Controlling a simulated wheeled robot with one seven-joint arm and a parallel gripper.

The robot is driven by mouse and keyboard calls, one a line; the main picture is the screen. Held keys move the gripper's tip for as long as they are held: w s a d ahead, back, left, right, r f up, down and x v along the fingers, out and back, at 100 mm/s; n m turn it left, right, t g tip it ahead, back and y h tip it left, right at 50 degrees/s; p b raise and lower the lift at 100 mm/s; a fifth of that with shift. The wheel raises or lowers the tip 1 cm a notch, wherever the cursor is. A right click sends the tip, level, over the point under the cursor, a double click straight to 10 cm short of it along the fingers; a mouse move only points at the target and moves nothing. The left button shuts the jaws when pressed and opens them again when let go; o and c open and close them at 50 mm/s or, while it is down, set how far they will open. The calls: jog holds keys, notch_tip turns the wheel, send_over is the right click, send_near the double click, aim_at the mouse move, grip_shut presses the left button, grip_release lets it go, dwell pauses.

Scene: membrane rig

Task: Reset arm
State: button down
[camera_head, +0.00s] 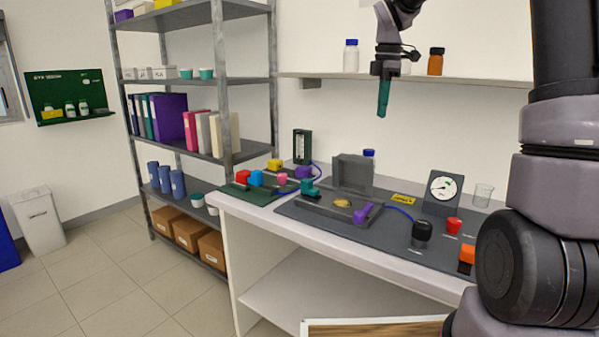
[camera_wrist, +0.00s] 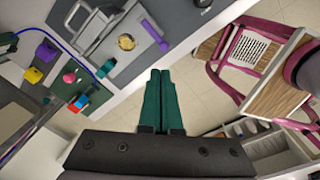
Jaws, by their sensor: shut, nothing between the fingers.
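My gripper (camera_head: 383,98) hangs in the air above the workbench, its teal fingers pointing down in the head view. In the wrist view its two green fingers (camera_wrist: 160,98) lie side by side, shut and empty. The membrane rig (camera_head: 352,176) stands on a dark mat (camera_head: 300,209) on the bench, well below and apart from the fingers. It has a grey block, a yellowish round piece (camera_head: 343,203) and a purple handle (camera_head: 362,213). In the wrist view the round piece (camera_wrist: 126,42) and purple handle (camera_wrist: 154,33) show at the top.
A wall shelf (camera_head: 450,81) with bottles runs behind my gripper. A dial gauge (camera_head: 443,190), a glass beaker (camera_head: 483,195) and colored knobs are on the bench. A green mat (camera_head: 247,191) holds small colored parts. A tall shelf unit (camera_head: 217,80) stands at left. The wrist view shows a pink-framed chair (camera_wrist: 222,72).

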jog(key=s+d+r+m+t+y, duration=0.1)
jog(key=s+m+t, duration=0.2)
jog(key=s+m, duration=0.9)
jog(key=s+d+r+m+t, duration=0.1)
jog(key=s+m+t, duration=0.2)
jog(key=s+m, duration=0.9)
jog(key=s, duration=0.2)
jog(key=shift+s+d+r+t+y, duration=0.25)
jog(key=shift+s+r+t+y, duration=0.05)
jog(key=shift+s+r+y, duration=0.1)
